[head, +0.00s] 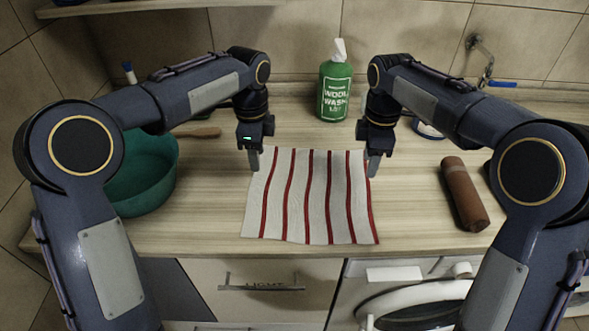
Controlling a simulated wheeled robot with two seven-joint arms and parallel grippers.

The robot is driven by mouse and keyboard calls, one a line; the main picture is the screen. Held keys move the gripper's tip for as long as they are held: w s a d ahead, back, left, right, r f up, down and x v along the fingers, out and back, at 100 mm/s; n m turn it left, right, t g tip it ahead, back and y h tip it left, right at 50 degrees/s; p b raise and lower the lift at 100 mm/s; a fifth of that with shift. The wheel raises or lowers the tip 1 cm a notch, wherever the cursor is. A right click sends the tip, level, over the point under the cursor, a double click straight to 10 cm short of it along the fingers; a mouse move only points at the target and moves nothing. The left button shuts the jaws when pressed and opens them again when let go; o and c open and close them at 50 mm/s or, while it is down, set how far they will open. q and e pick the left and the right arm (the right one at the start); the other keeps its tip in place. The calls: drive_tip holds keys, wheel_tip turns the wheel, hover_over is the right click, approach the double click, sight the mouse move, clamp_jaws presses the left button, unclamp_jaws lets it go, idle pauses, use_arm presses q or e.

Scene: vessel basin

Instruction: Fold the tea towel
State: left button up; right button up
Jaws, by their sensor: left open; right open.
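The tea towel (318,200), white with several red stripes, lies spread out on the wooden counter, its near edge close to the counter's front edge. My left gripper (255,162) is open at the towel's far left corner, fingers pointing down. My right gripper (373,168) is open at the towel's far right corner, fingers pointing down. The fingers hide parts of both far corners. I cannot tell whether they touch the cloth.
A green wool wash bottle (335,85) stands behind the towel. A teal basin (142,180) is at the left, partly behind my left arm. A brown cylinder (463,195) lies at the right. The counter (215,205) is clear beside the towel.

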sight(261, 185)
use_arm(q)
drive_tip(key=shift+s+d+f, duration=0.1)
drive_tip(key=shift+f, duration=3.8)
use_arm(e)
drive_tip(key=shift+s+f, duration=0.1)
drive_tip(key=shift+f, duration=3.85)
drive_tip(key=shift+d, duration=0.1)
use_arm(q)
drive_tip(key=shift+f, duration=0.2)
use_arm(e)
drive_tip(key=shift+f, duration=0.2)
use_arm(q)
drive_tip(key=shift+r, duration=0.1)
drive_tip(key=shift+c, duration=0.4)
use_arm(e)
drive_tip(key=shift+r, duration=0.1)
drive_tip(key=shift+c, duration=0.4)
use_arm(q)
clamp_jaws()
use_arm(e)
clamp_jaws()
